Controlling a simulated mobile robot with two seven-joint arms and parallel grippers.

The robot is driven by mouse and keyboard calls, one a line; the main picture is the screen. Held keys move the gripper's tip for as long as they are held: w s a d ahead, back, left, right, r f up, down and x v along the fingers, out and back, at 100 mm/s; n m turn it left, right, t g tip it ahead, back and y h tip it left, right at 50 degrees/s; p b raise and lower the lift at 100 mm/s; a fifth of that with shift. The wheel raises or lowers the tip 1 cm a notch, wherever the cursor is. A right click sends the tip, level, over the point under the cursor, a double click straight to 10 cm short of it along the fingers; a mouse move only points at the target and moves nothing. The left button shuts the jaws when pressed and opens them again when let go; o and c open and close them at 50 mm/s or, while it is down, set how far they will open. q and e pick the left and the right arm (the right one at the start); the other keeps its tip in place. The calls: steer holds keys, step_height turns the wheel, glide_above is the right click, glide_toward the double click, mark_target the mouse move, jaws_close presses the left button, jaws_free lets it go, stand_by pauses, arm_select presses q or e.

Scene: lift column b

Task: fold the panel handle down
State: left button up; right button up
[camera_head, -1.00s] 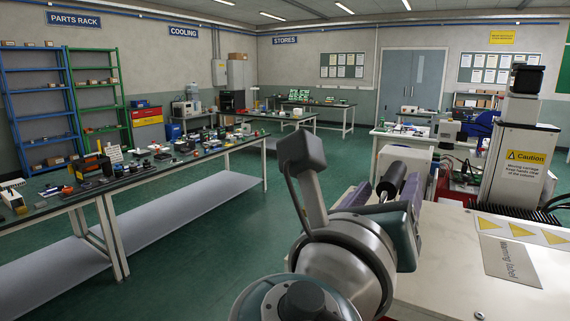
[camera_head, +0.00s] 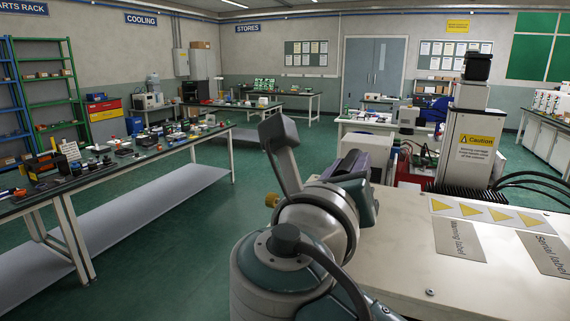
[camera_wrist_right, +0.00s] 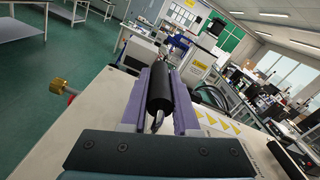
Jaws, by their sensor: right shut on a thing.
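The panel handle (camera_wrist_right: 160,90) is a black cylinder with a short metal shank at its near end, seen in the right wrist view. My right gripper (camera_wrist_right: 161,76) has two purple fingers, one along each side of the handle, and is shut on it. In the head view my right gripper (camera_head: 346,165) is just beyond my wrist, over the left edge of the beige panel top (camera_head: 400,255). My wrist hides most of the fingers and the handle there. Where the handle joins the panel is hidden. My left gripper is not in view.
A white column (camera_head: 468,150) with a yellow caution label stands at the panel's back, with black cables (camera_head: 530,178) beside it. A brass knob (camera_wrist_right: 60,87) sticks out at the panel's left side. A long bench (camera_head: 100,180) with parts stands left; green floor lies between.

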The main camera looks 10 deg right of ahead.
jaws_close()
stand_by(0.5)
steer(key=shift+r, duration=0.1)
stand_by(0.4)
steer(key=shift+s+d+m, duration=0.35)
steer(key=shift+d+m, duration=0.15)
steer(key=shift+m, duration=0.7)
steer(key=m, duration=0.1)
steer(key=d+m, duration=0.1)
steer(key=shift+s+f+m, duration=0.35)
steer(key=shift+m, duration=0.05)
steer(key=shift+s+d+f+m+b, duration=0.2)
steer(key=shift+d+m+b, duration=0.15)
steer(key=shift+m, duration=0.55)
